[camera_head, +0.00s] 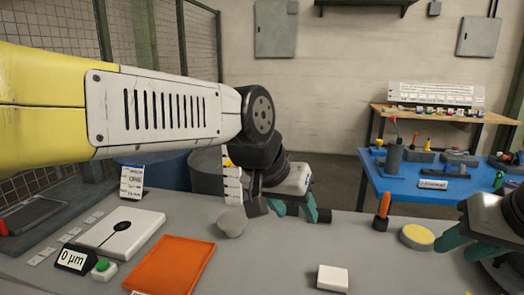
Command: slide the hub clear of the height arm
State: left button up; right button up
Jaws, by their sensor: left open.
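A small grey rounded piece (232,222), which may be the hub, stands on the grey bench. A pale upright notched strip (232,187) rises right behind it; I cannot tell whether this is the height arm or whether the two touch. My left gripper (298,212) is open, with its teal fingertips low over the bench to the right of the grey piece. Nothing shows between its fingers. My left arm hides much of what lies behind. My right gripper (472,246) is at the right edge, partly cut off, its teal fingers pointing left; its opening is unclear.
A white plate with a black dial mark (118,232), a "0 µm" display (75,258) and a green button (103,268) are further left. A white block (332,277), orange-handled tool (383,210) and yellow-topped disc (417,236) stand right.

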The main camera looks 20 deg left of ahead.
aim_at(233, 222)
jog(key=u, duration=1.15)
